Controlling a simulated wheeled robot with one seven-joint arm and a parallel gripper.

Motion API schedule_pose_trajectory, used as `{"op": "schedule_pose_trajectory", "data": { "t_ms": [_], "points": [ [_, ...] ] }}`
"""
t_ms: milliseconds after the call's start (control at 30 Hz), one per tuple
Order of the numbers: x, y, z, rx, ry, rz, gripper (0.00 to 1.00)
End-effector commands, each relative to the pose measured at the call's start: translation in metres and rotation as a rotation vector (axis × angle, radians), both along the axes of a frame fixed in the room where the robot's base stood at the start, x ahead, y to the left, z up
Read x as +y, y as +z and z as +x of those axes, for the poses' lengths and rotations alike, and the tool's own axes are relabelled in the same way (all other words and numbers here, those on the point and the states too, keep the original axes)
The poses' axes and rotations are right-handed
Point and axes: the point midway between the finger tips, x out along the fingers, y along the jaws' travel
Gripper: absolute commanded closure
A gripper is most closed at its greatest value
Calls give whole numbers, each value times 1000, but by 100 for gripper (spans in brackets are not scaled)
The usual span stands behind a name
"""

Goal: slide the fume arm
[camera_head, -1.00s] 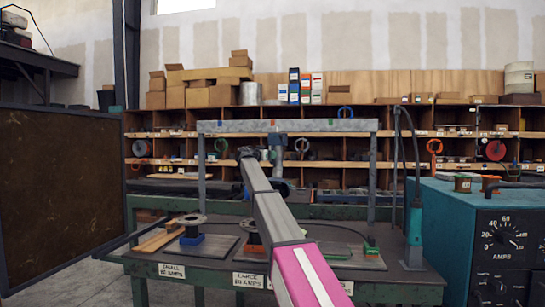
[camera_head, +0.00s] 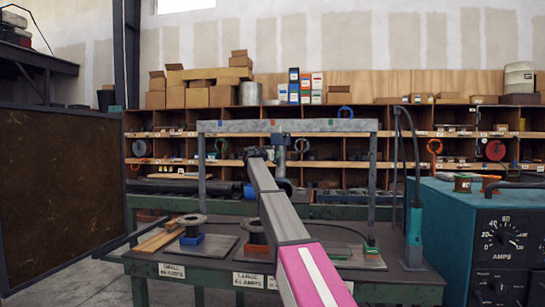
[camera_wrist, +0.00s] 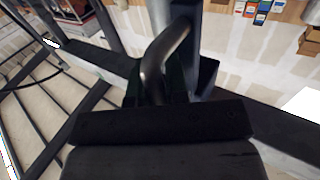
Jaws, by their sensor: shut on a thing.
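The fume arm (camera_head: 280,158) is a short grey pipe with a dark block at its top, hanging from a grey overhead rail (camera_head: 240,127) above the workbench. A dark round hood and a blue part show low on it, partly behind my arm. My gripper (camera_head: 259,153) is at the left side of the pipe. In the wrist view my gripper (camera_wrist: 155,98) is shut on a bent metal handle (camera_wrist: 165,52), beside a blue-grey body (camera_wrist: 206,78) of the fume arm. The fingertips are dark and partly hidden.
Small coloured marks show on the rail. The green workbench (camera_head: 400,291) holds flanged pieces (camera_head: 192,224) and plates labelled small and large. A teal welder (camera_head: 440,215) stands at right, a dark screen (camera_head: 60,190) at left. A cable and torch (camera_head: 414,230) hang near the right post.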

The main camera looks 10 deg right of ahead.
Motion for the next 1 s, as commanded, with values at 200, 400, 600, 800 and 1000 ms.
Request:
{"op": "schedule_pose_trajectory", "data": {
  "t_ms": [200,400,600,800,1000],
  "points": [
    [-59,-1,-22,1,-9,-1,100],
    [-122,-1,-43,1,-10,-1,100],
    [-179,-1,-61,1,-9,0,100],
    [-221,0,-74,0,-6,0,100],
    [-243,0,-80,1,-5,0,100]
  ]
}}
